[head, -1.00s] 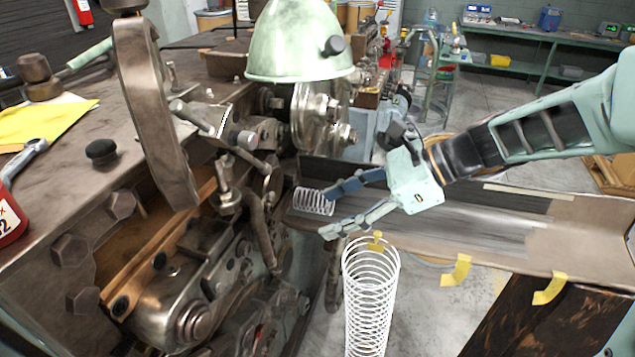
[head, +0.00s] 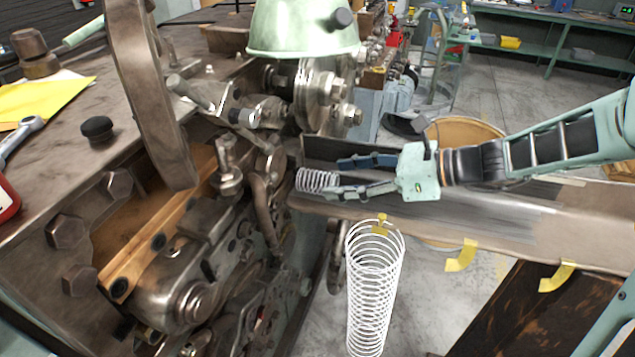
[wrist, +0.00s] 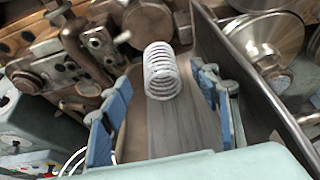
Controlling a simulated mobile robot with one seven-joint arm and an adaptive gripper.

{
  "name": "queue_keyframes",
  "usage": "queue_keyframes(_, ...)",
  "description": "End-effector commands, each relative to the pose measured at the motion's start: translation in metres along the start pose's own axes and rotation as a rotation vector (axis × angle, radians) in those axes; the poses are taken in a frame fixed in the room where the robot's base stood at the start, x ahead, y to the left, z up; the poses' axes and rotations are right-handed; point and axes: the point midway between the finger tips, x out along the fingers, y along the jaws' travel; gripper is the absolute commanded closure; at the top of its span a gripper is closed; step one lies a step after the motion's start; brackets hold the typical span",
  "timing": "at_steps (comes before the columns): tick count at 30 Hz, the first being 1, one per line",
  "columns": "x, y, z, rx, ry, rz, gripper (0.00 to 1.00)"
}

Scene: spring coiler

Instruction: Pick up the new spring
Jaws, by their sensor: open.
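The new spring (head: 318,180) is a short white coil lying at the left end of a grey chute, beside the coiler. In the wrist view the spring (wrist: 161,71) lies on the chute floor, ahead of and between the finger lines. My gripper (head: 340,177) is open and empty, low over the chute, with its fingers pointing left at the spring. In the wrist view its blue-padded fingers (wrist: 160,112) stand wide apart on either side. In the head view the near fingertip overlaps the spring's right end; I cannot tell whether they touch.
The chute (head: 480,215) has a raised back wall close to my far finger. The coiler (head: 200,240) stands at the left with protruding parts. A tall white spring (head: 372,290) stands in front of the chute.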

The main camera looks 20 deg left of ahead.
Motion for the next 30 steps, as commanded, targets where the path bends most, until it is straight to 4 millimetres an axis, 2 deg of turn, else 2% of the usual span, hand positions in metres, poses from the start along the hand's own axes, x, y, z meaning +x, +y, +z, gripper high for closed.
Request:
queue_keyframes(10,0.052,0.001,0.000,0.001,-0.002,0.004,0.43)
queue_keyframes(14,0.059,0.000,0.000,0.001,0.000,0.001,0.43)
queue_keyframes(20,0.060,0.000,0.000,0.001,0.000,0.000,0.43)
queue_keyframes(30,0.059,0.000,0.000,0.001,0.000,0.000,0.80)
